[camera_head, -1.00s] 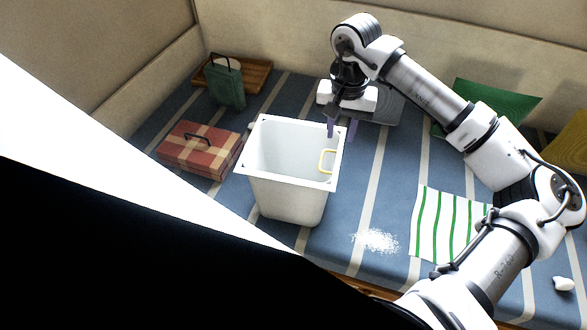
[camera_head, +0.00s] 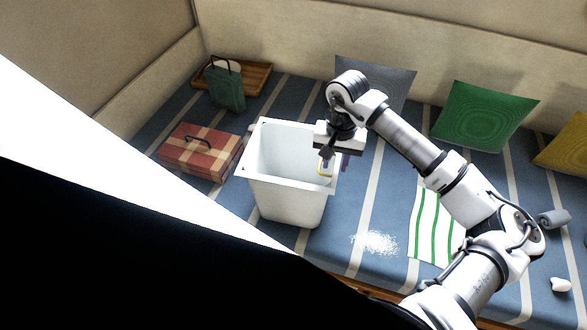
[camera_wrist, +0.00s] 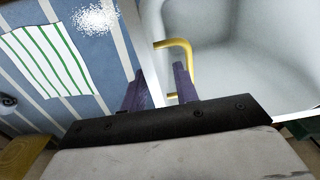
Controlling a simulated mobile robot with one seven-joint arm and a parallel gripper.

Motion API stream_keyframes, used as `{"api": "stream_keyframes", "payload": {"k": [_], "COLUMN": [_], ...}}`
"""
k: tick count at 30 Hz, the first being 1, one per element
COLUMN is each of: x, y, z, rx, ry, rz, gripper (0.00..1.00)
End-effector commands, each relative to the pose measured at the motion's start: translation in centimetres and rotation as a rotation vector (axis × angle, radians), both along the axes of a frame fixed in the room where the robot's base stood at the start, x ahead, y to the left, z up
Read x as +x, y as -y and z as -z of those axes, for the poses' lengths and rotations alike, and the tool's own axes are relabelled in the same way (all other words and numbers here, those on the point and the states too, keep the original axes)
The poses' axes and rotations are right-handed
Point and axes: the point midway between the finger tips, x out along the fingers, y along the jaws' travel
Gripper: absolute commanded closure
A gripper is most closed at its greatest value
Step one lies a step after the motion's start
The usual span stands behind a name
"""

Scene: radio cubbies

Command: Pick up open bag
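A dark green bag (camera_head: 226,90) with a raised dark handle stands upright at the far left in the head view, well away from my gripper. I cannot clearly see into its top. My gripper (camera_head: 334,164) is low at the right rim of a white open bin (camera_head: 285,200). In the wrist view the two purple fingers (camera_wrist: 160,88) are apart, one on each side of the bin's wall. I cannot tell whether the fingers touch the wall.
A red checked case (camera_head: 200,158) lies left of the bin, and a wooden tray (camera_head: 258,76) is behind the bag. White grains (camera_head: 375,242) and a green-striped cloth (camera_head: 428,225) lie to the right. Cushions, including a green one (camera_head: 485,115), line the back.

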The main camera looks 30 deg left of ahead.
Motion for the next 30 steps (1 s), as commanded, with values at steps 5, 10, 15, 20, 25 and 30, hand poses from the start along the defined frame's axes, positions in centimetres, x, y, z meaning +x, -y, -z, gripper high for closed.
{"api": "stream_keyframes", "payload": {"k": [5,10,15,20,25,30], "x": [0.0,0.0,0.0,0.0,0.1,0.1], "y": [0.0,0.0,0.0,0.0,0.1,0.1], "z": [0.0,0.0,0.0,0.0,-0.3,-1.7], "rx": [0.0,0.0,-0.001,-0.002,-0.004,-0.003], "ry": [0.0,0.0,0.0,0.001,0.001,0.002], "rz": [0.0,0.0,0.0,0.0,0.001,0.001], "gripper": [0.85,1.0,1.0,1.0,1.0,1.0]}}
